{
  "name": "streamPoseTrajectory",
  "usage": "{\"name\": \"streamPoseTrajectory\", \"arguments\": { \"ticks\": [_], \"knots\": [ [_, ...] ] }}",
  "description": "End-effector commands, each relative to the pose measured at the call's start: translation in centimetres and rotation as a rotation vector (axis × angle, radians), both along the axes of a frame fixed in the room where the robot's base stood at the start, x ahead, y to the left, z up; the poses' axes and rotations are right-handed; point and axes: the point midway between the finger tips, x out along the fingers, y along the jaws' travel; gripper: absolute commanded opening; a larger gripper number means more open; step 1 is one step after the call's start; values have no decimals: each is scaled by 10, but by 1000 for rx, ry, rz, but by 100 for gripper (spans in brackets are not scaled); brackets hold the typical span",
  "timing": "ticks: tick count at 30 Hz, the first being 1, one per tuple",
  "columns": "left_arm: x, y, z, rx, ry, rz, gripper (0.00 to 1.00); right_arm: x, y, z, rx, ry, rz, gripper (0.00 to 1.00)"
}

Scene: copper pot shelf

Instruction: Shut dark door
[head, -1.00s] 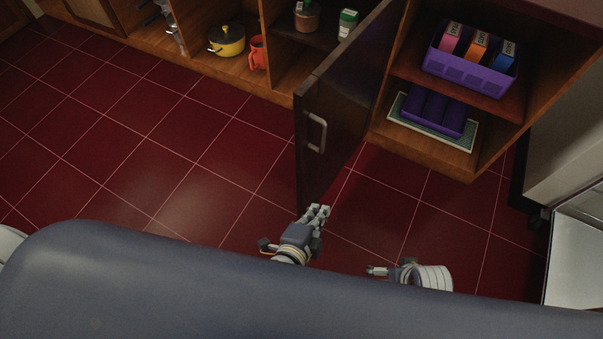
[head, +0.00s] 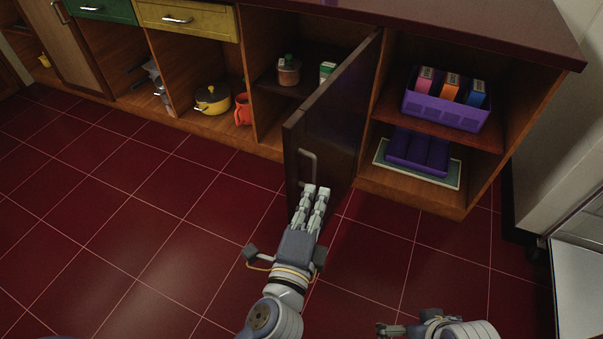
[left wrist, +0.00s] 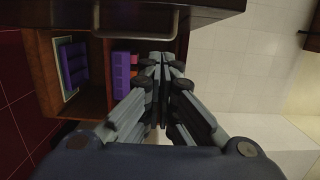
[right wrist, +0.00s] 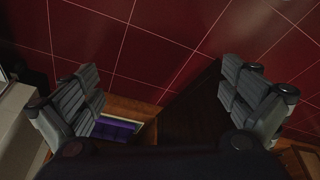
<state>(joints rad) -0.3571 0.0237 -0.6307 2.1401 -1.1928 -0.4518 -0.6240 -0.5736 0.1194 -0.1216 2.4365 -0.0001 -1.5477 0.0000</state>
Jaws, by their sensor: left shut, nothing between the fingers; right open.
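My right gripper (head: 388,329) is low in the head view, away from the door. It shows open and empty in the right wrist view (right wrist: 165,85), with the door (right wrist: 190,110) beyond it.
The open compartment right of the door holds a purple basket (head: 445,108) of boxes and, below, a purple tray (head: 418,152). The red tiled floor (head: 130,210) is clear.

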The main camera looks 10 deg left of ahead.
Motion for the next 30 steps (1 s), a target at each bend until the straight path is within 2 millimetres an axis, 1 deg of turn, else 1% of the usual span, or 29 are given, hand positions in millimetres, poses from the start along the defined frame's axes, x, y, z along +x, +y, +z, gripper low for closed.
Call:
{"name": "streamPoseTrajectory", "arguments": {
  "ticks": [1, 6, 9, 15, 30],
  "knots": [
    [11, -2, 3, 1, -4, 0, 0, 1, 0, -5, 0, 6, 0, 100],
    [40, -7, 1, 1, -2, 0, 0, 4, 1, -13, 0, 8, 1, 100],
    [44, 11, 0, 5, -1, 1, 0, 5, 1, -20, 0, 12, 1, 100],
    [51, 27, -1, 2, 1, 0, 0, 7, 1, -25, -1, 13, 1, 100],
    [53, 32, -1, 1, 1, -3, 0, 7, 1, -25, 0, 12, 1, 100]
  ]
}}
